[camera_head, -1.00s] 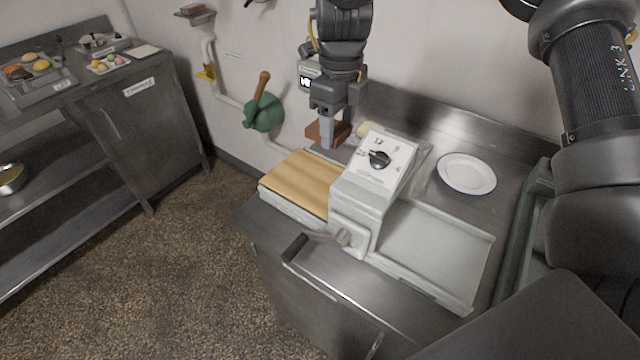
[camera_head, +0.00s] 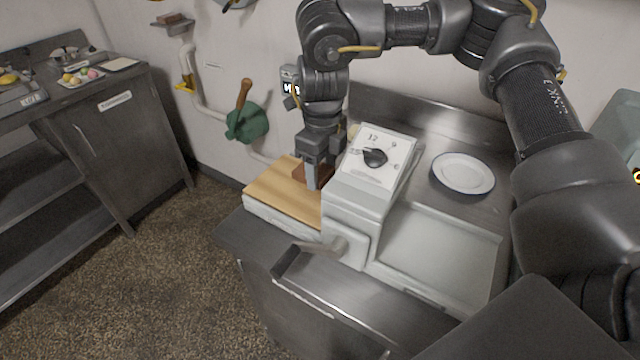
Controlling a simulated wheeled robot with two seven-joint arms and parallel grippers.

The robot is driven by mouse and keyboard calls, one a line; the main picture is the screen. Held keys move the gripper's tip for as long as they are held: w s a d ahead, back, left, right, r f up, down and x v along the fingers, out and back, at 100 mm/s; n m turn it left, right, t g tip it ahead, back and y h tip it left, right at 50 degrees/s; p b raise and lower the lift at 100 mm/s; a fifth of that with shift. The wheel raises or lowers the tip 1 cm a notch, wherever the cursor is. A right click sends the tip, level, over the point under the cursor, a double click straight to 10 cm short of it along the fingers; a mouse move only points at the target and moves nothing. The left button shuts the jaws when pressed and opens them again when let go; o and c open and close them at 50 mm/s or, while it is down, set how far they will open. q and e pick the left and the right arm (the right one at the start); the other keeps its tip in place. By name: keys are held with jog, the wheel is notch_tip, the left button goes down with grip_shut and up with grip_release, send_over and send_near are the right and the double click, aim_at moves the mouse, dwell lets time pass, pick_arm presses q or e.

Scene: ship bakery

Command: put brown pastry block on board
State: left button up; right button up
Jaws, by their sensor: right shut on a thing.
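The brown pastry block (camera_head: 301,173) is at the back right part of the wooden board (camera_head: 276,196), just left of the white machine. My right gripper (camera_head: 314,180) points down and is shut on the block. The block is over the board or touching it; I cannot tell if it rests on it. Part of the block is hidden behind the gripper fingers. The board lies on a pale base on the steel counter. My left gripper is not in view.
The white machine (camera_head: 365,190) with a dial stands right beside the board, close to my right gripper. A white plate (camera_head: 463,174) and a shallow pale tray (camera_head: 437,247) are to its right. A green object with a wooden handle (camera_head: 246,122) is on the wall.

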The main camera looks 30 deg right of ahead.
aim_at(321, 177)
jog(key=shift+s+a+f, duration=0.1)
jog(key=shift+f, duration=0.1)
notch_tip(321, 177, down, 4)
jog(key=shift+r, duration=0.1)
jog(key=o, duration=1.1)
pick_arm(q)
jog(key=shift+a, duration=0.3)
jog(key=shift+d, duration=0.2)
